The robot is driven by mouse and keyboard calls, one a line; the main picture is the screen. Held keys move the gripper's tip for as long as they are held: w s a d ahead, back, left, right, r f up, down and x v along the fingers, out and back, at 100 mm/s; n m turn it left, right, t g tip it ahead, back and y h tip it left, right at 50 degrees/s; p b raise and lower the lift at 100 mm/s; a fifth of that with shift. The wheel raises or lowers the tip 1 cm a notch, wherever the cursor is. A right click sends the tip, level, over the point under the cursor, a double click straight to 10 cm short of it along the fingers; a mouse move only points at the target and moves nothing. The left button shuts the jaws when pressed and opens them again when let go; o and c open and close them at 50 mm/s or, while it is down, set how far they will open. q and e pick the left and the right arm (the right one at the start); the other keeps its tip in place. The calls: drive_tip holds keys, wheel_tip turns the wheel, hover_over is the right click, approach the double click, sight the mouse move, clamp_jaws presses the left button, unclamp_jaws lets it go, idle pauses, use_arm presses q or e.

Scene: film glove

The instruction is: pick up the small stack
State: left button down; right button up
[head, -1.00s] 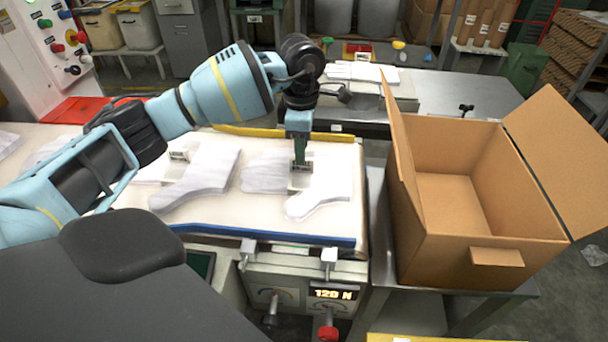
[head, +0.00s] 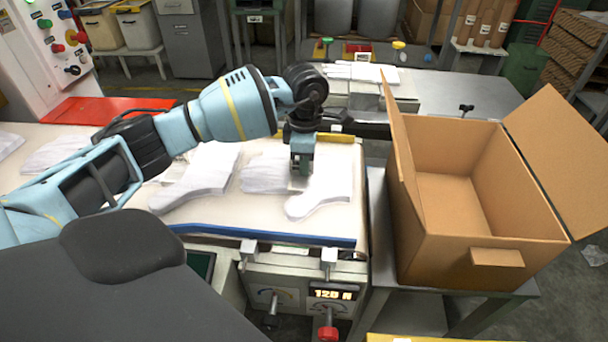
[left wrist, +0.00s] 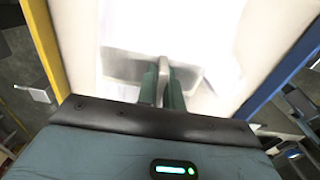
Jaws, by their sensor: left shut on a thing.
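The small stack (head: 327,194) is a thin pile of white, glove-shaped film lying on the cream belt, near its right end. In the left wrist view, the fingers of my left gripper (left wrist: 162,86) are shut on a narrow raised piece of the small stack (left wrist: 120,66). The film there is washed out by bright light, so its edges are hard to make out. I see no clear gap under the stack. My right gripper is not in view.
Other white glove shapes (head: 203,172) lie to the left on the belt (head: 270,222). A blue rail (head: 270,236) runs along its front and a yellow one along its back. An open, empty cardboard box (head: 450,205) stands to the right on a metal table (head: 384,265).

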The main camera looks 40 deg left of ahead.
use_arm(q)
drive_tip(key=shift+r, duration=0.1)
wheel_tip(320, 180, up, 10)
drive_tip(key=shift+f, duration=0.1)
idle(0.5)
